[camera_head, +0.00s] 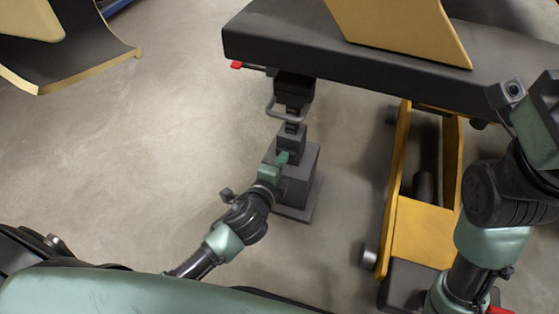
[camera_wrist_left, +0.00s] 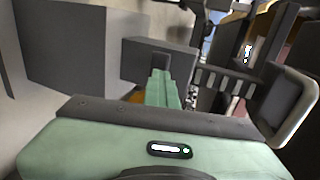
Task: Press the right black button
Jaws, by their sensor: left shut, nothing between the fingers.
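I cannot make out a black button for certain in either view. A dark grey stand of stacked blocks (camera_head: 301,185) rises from the floor below the dark bench edge. My left gripper (camera_head: 283,157) is shut and empty, its green fingers in front of the stand's upper part; I cannot tell whether they touch it. In the left wrist view the shut fingers (camera_wrist_left: 160,76) point at a small dark grey block (camera_wrist_left: 138,58), whose lower part they hide. A larger grey panel (camera_wrist_left: 65,45) is to its left. My right arm is at the right edge; its fingers are not visible.
A thick dark bench top (camera_head: 290,45) spans the top, with a yellow panel (camera_head: 410,30) on it. A looped grey handle (camera_head: 287,108) hangs beneath; it also shows in the left wrist view (camera_wrist_left: 295,105). A yellow frame (camera_head: 425,225) stands right.

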